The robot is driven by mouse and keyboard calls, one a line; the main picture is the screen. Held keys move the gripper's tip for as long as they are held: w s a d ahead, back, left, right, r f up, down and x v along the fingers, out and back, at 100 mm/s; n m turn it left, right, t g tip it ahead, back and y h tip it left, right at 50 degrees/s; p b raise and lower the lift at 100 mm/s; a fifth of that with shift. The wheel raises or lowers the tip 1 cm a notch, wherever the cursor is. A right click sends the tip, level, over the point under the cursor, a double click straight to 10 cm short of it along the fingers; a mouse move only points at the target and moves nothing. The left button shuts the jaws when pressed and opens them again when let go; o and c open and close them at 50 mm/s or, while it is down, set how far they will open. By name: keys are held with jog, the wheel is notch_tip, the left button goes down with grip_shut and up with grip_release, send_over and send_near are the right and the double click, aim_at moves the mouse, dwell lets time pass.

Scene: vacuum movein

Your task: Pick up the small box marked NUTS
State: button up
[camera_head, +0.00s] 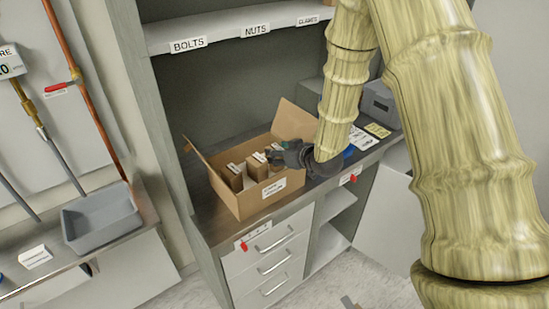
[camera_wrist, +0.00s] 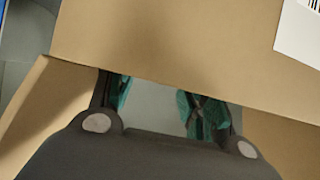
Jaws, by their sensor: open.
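An open cardboard carton (camera_head: 243,203) stands on the counter with several small brown boxes inside, among them one at the left (camera_head: 232,178) and one beside it (camera_head: 257,168). The small boxes carry pale labels too small to read, so I cannot tell which is marked NUTS. My gripper (camera_head: 278,157) is at the carton's right side, fingers pointing left over its inside, hiding part of the contents. In the wrist view my gripper (camera_wrist: 160,108) is open, its teal-padded fingers apart with only grey between them. Brown cardboard (camera_wrist: 170,40) lies close in front of it.
The shelf (camera_head: 225,27) above has labels BOLTS, NUTS and CLAMPS. The carton's raised flaps (camera_head: 293,120) stand around its opening. Grey bins (camera_head: 378,104) and papers lie to the right. A grey tray (camera_head: 100,222) sits on the left bench.

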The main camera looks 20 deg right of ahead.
jog(key=shift+p+x, duration=0.35)
jog(key=shift+x, duration=1.4)
jog(key=c, duration=0.8)
jog(key=shift+r, duration=0.1)
